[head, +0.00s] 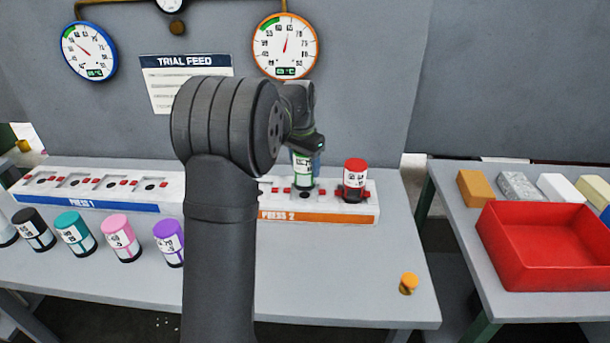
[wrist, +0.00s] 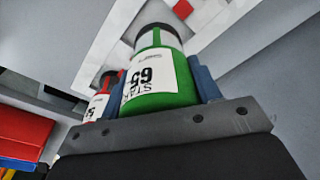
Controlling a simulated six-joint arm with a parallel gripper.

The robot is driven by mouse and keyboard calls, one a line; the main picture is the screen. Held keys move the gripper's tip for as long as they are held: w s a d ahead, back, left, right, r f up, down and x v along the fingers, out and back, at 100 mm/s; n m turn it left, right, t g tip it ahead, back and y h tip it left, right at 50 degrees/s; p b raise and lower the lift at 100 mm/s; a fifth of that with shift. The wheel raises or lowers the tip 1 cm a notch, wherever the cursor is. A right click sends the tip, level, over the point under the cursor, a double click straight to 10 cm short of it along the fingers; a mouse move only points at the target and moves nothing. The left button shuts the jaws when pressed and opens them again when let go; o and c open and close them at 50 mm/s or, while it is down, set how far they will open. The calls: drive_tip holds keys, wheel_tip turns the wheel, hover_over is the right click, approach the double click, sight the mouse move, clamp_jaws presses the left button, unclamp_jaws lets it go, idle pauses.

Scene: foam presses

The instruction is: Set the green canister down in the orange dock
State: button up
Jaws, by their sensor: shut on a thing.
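The green canister (head: 303,172) is upright at the orange-fronted Press 2 dock (head: 330,217), just left of the red canister (head: 354,181). Its dark lower end is over or in a dock socket; I cannot tell whether it is fully seated. My gripper (head: 308,160) is shut on it from behind my arm's wrist. In the wrist view, the blue fingers of my gripper (wrist: 158,85) sit on both sides of the green canister (wrist: 175,102), whose label reads 65. The red canister (wrist: 96,106) shows to its left. My arm hides the dock's left part.
The blue Press 1 dock (head: 85,201) has several empty sockets. Black, teal, pink and purple canisters (head: 168,243) stand in front of it. An orange-topped knob (head: 409,283) is at the front right. A red tray (head: 545,275) and foam blocks lie on the right table.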

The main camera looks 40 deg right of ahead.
sight(305, 175)
drive_tip(key=shift+f, duration=1.85)
drive_tip(key=shift+f, duration=0.1)
drive_tip(key=o, duration=1.1)
drive_tip(key=r, duration=0.4)
drive_tip(key=a+r, duration=0.1)
drive_tip(key=r, duration=0.7)
drive_tip(key=shift+s+a+r, duration=0.1)
drive_tip(key=shift+s+a, duration=0.05)
drive_tip(key=shift+a, duration=0.05)
